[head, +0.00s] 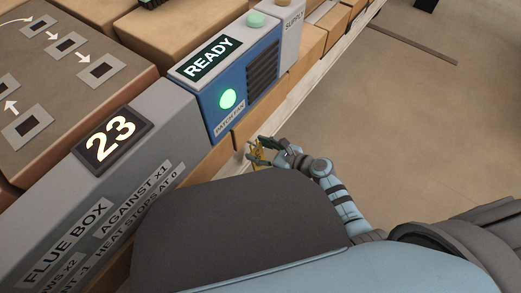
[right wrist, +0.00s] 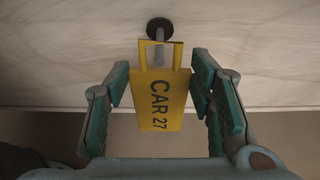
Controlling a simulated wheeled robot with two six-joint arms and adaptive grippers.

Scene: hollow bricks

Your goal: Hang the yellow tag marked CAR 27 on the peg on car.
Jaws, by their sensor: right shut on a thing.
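The yellow tag marked CAR 27 (right wrist: 158,103) is between the two fingers of my right gripper (right wrist: 161,95) in the right wrist view. My right gripper is shut on it. The tag's open loop is at the top, in line with the peg (right wrist: 159,29), which has a dark round base on a pale wooden face. Part of the grey peg shows within the loop opening; I cannot tell whether it passes through or lies behind. In the head view my right gripper (head: 268,150) holds the small yellow tag (head: 257,157) low beside the bench. My left gripper is out of view.
In the head view a blue box with a READY sign (head: 208,58) and a lit green button stands above the gripper. A grey panel shows 23 (head: 111,134). The floor (head: 420,130) on the right is mostly clear, with a long dark strip (head: 411,45) on it.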

